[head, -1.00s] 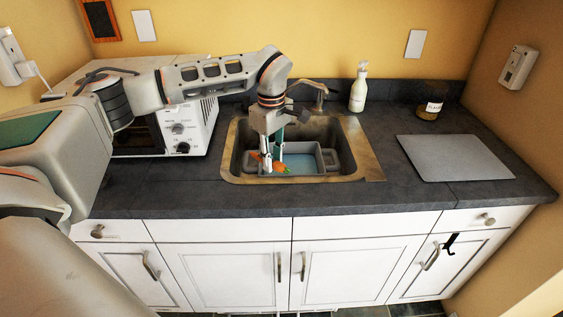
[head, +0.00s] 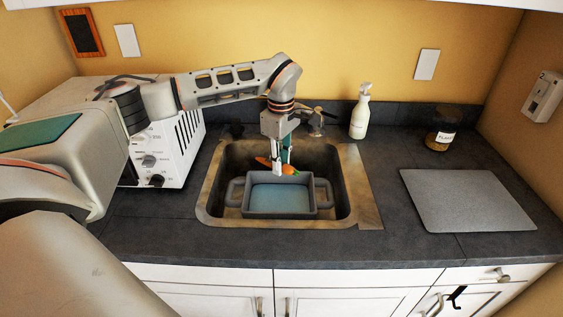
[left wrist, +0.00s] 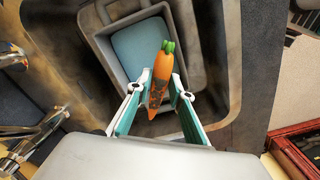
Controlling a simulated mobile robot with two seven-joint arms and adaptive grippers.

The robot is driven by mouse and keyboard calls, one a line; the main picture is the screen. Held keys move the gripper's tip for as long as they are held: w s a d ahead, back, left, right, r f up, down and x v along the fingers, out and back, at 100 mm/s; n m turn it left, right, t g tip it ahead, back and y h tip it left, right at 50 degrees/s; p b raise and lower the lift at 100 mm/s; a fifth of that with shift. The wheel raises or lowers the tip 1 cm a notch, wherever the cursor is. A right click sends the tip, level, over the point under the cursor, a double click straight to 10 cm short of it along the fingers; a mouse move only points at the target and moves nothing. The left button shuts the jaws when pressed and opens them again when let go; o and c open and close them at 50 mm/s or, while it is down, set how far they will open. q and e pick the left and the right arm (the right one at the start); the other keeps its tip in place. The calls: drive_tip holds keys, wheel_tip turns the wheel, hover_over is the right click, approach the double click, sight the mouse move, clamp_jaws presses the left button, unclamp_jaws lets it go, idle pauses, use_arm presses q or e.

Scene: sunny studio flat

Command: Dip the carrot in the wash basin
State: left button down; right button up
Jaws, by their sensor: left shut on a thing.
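My left gripper (head: 282,172) is shut on the orange carrot (head: 289,169), which shows clearly between the teal-lined fingers (left wrist: 157,100) in the left wrist view (left wrist: 158,76). The carrot's green end points away from the wrist camera. The grey wash basin (head: 250,211), with two handles and blue water (head: 279,199) inside, stands in the sink. In the head view the carrot is at the basin's far side, by the back rim. My right gripper is not in view.
The metal sink (head: 357,190) surrounds the basin, with a faucet (head: 317,122) behind. A white toaster oven (head: 165,150) stands left. A soap bottle (head: 360,112), a labelled jar (head: 441,139) and a grey board (head: 465,200) are right.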

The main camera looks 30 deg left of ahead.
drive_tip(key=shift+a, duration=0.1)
